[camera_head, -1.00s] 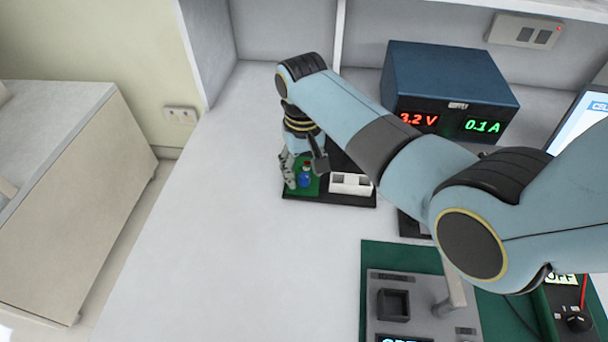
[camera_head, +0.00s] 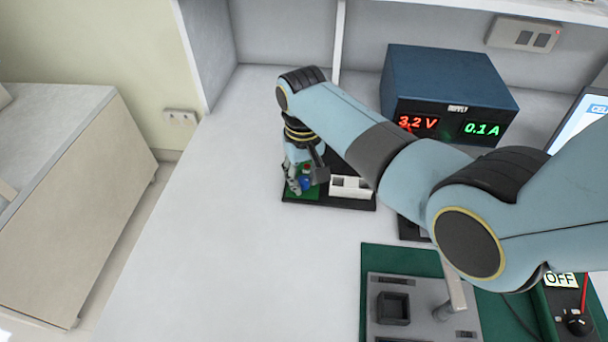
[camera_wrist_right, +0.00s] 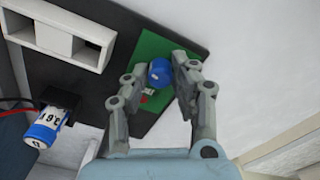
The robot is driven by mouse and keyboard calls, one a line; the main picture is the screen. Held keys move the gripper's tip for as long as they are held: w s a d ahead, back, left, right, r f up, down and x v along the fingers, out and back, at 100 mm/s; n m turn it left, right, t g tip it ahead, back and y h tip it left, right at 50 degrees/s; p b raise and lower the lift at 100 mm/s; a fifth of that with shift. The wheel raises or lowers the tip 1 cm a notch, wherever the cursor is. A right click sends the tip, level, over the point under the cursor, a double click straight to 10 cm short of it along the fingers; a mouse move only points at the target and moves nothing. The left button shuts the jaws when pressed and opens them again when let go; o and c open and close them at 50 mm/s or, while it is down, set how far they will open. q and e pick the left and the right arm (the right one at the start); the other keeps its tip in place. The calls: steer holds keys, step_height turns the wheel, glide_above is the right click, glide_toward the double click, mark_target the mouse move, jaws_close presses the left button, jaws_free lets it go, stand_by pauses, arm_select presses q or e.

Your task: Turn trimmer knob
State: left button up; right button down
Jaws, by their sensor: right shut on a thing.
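The blue trimmer knob (camera_wrist_right: 160,73) stands on a green board (camera_wrist_right: 155,46) at the end of a black base plate. It also shows in the head view (camera_head: 305,182), partly covered by my gripper. My right gripper (camera_wrist_right: 156,76) reaches down over the board, with its two fingers on either side of the knob and shut on it. In the head view the right gripper (camera_head: 303,184) sits at the left end of the black base. My left gripper is not in view.
A white two-slot holder (camera_head: 351,187) stands beside the green board. A blue cell (camera_wrist_right: 45,127) with a dark clip and red wires shows in the wrist view. A blue power supply (camera_head: 450,92) reads 3.2 V and 0.1 A. The table left of the base is clear.

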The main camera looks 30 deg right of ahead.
mark_target(303, 179)
steer(key=shift+r+n+p, duration=0.25)
steer(key=shift+n+p, duration=0.15)
steer(key=shift+p, duration=0.15)
steer(key=shift+f+n+p, duration=0.2)
steer(key=shift+n+p, duration=0.2)
steer(key=shift+n, duration=0.2)
steer(key=shift+f, duration=0.1)
steer(key=c, duration=1.1)
jaws_free()
step_height(303, 179, up, 12)
steer(key=shift+a+r, duration=0.1)
